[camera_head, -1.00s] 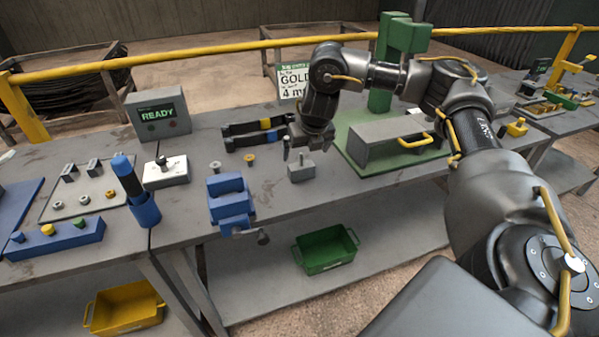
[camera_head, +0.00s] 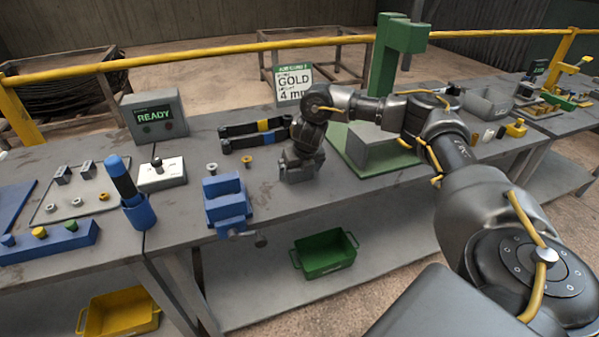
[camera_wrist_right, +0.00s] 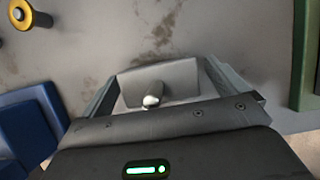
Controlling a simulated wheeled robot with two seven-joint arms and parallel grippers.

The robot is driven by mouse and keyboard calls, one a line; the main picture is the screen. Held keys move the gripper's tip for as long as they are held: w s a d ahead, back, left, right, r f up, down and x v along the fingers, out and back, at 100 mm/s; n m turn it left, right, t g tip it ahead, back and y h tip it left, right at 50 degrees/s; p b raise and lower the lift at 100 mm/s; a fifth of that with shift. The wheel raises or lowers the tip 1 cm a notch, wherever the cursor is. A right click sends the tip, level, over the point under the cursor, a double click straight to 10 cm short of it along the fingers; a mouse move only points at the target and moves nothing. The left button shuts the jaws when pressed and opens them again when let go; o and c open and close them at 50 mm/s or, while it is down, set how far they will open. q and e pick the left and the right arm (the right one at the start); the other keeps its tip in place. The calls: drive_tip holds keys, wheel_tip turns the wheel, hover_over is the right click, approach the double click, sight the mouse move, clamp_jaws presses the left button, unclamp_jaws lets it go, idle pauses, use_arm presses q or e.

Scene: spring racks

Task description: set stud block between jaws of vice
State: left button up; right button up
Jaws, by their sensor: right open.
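The stud block is a grey block with a short light stud on top; in the right wrist view the stud block (camera_wrist_right: 185,78) lies between the two fingers of my right gripper (camera_wrist_right: 155,88). The fingers stand on either side of it, and the gripper is open. In the head view my right gripper (camera_head: 298,172) is low at the block's place and mostly hides it. The blue vice (camera_head: 228,203) stands to the left near the table's front edge, its handle facing forward. Its blue edge also shows in the wrist view (camera_wrist_right: 30,125). My left gripper is not in view.
Black strip racks (camera_head: 240,143) lie further back. A green press (camera_head: 385,85) stands right of my gripper. A green bin (camera_head: 325,258) sits on the lower shelf.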

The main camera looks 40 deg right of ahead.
drive_tip(key=c, duration=0.4)
drive_tip(key=shift+w, duration=0.1)
drive_tip(key=c, duration=1.1)
